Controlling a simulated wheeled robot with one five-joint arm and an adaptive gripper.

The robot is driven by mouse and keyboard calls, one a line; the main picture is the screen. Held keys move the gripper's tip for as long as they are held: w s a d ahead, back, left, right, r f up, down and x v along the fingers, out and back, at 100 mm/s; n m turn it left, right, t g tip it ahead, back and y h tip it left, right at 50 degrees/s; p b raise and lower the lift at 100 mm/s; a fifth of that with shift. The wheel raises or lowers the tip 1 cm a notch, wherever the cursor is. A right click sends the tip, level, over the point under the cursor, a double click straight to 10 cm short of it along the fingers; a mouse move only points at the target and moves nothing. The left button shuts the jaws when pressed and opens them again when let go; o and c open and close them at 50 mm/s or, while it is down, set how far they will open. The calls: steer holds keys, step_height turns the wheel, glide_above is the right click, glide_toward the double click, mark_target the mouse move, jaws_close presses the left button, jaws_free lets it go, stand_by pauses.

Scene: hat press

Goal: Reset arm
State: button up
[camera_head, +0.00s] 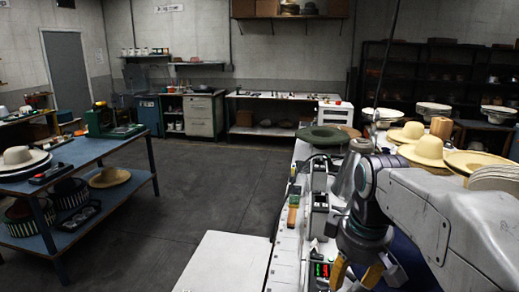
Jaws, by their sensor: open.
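My gripper (356,272) is at the lower right, pointing down, with two yellow fingers spread apart. It is open, and I see nothing between the fingers. Its lower end is cut off by the frame's bottom edge. My grey arm reaches in from the right edge and bends down at the wrist. The gripper is just right of a control panel with a lit red and green display (320,270). I cannot tell whether it touches anything below.
A white bench (285,255) carries the panels and a dark green hat (322,136). Straw hats (428,149) lie behind my arm. A blue table (90,152) with hats and tools stands at the left. A white surface (225,262) is at the bottom; the middle floor is clear.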

steer(key=s+f+m+t, duration=0.1)
steer(key=s+f+m, duration=0.2)
steer(key=s, duration=0.5)
steer(key=s+f+m+t, duration=0.1)
steer(key=s+f+m, duration=0.2)
steer(key=s, duration=0.6)
steer(key=shift+f, duration=0.4)
stand_by(0.8)
